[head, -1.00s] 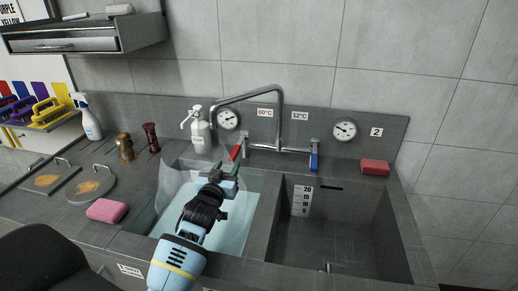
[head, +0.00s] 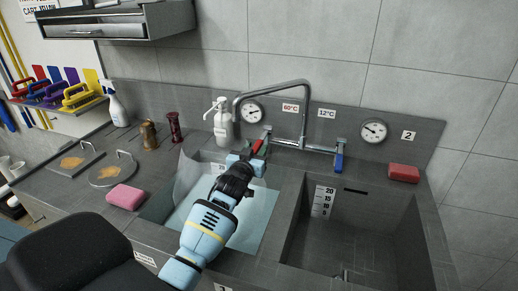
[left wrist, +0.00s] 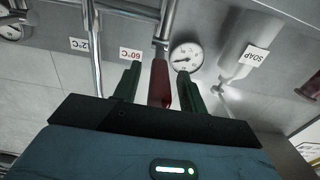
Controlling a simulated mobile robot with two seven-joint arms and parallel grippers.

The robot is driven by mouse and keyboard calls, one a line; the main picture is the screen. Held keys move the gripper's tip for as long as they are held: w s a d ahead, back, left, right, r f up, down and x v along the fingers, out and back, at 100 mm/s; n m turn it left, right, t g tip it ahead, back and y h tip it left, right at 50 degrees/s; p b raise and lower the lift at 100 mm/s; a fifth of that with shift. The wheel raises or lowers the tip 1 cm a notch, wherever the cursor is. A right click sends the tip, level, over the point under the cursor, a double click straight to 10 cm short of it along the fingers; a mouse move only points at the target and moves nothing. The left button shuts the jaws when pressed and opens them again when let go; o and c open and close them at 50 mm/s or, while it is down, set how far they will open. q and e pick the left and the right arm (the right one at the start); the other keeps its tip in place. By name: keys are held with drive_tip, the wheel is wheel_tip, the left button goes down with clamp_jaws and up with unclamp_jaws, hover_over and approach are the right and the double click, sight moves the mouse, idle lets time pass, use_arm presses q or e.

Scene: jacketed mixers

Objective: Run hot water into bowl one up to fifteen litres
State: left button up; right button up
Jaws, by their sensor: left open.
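The red hot-water lever (head: 259,147) sits at the left end of the tap under the 60°C label (head: 290,107). My left gripper (head: 249,157) is at this lever, open. In the left wrist view the red lever (left wrist: 160,86) stands between the two green fingers, with a gap visible on each side. The tap's spout (head: 268,89) arches left over the left bowl (head: 157,207). That bowl holds pale blue water (head: 257,212); its level scale is mostly hidden by my arm. The right gripper is out of view.
The blue lever (head: 338,162) hangs at the tap's right under 12°C. The right bowl (head: 375,215) with its scale looks empty. A soap bottle (head: 223,128), pink sponge (head: 126,197) and red sponge (head: 403,173) stand around the bowls.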

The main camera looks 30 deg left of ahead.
use_arm(q)
drive_tip(key=shift+w, duration=0.45)
drive_tip(key=shift+r, duration=0.1)
clamp_jaws()
